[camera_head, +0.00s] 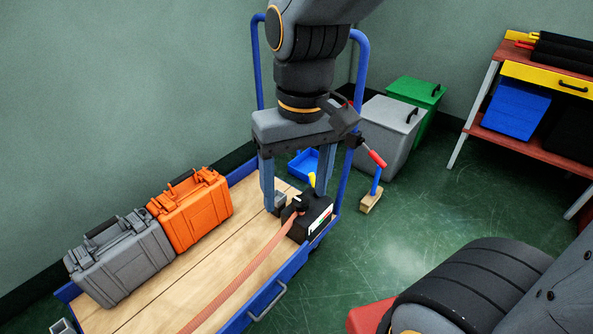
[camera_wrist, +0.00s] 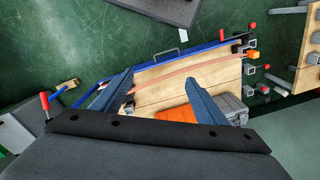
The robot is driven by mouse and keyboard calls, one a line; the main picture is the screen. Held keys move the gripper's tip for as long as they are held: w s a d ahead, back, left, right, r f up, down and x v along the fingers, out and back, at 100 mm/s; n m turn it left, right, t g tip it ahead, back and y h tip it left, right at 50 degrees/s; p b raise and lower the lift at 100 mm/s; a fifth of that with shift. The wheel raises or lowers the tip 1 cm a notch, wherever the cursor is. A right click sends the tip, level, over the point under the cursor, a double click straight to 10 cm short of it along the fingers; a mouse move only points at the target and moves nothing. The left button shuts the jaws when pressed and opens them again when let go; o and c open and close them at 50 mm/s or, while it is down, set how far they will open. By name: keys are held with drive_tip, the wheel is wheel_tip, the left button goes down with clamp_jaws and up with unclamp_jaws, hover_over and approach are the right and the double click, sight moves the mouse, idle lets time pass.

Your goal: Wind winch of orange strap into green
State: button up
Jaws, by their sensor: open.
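The winch (camera_head: 316,214) is a black box at the right end of the cart's wooden deck. It has a yellow-tipped lever (camera_head: 312,180) on top and a label with white, red and green on its side. The orange strap (camera_head: 245,273) runs from it along the deck; the strap also shows in the wrist view (camera_wrist: 185,72). My gripper (camera_head: 296,200) points down, open and empty, with its fingers spread over the winch end. In the wrist view my gripper (camera_wrist: 160,79) shows two blue fingers; the left one partly hides the winch area. The label's reading is too small to tell.
An orange case (camera_head: 192,209) and a grey case (camera_head: 122,257) stand on the deck along the wall side. The blue cart rail (camera_head: 345,185) rises close to my gripper. A brush (camera_head: 371,200), a grey bin (camera_head: 386,135) and a green bin (camera_head: 414,92) stand beyond.

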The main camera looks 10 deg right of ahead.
drive_tip(key=w+f+m+b, duration=0.1)
drive_tip(key=w+f+m, duration=0.3)
drive_tip(key=w, duration=0.7)
drive_tip(key=m+b, duration=0.3)
drive_tip(key=m, duration=0.3)
hover_over(301, 201)
drive_tip(key=shift+h, duration=0.3)
wheel_tip(301, 201, down, 25)
drive_tip(key=shift+a+r, duration=0.1)
wheel_tip(301, 201, down, 8)
drive_tip(key=shift+w+f+b, duration=0.1)
drive_tip(key=shift+b, duration=0.85)
drive_tip(key=shift+c, duration=0.4)
drive_tip(key=c, duration=1)
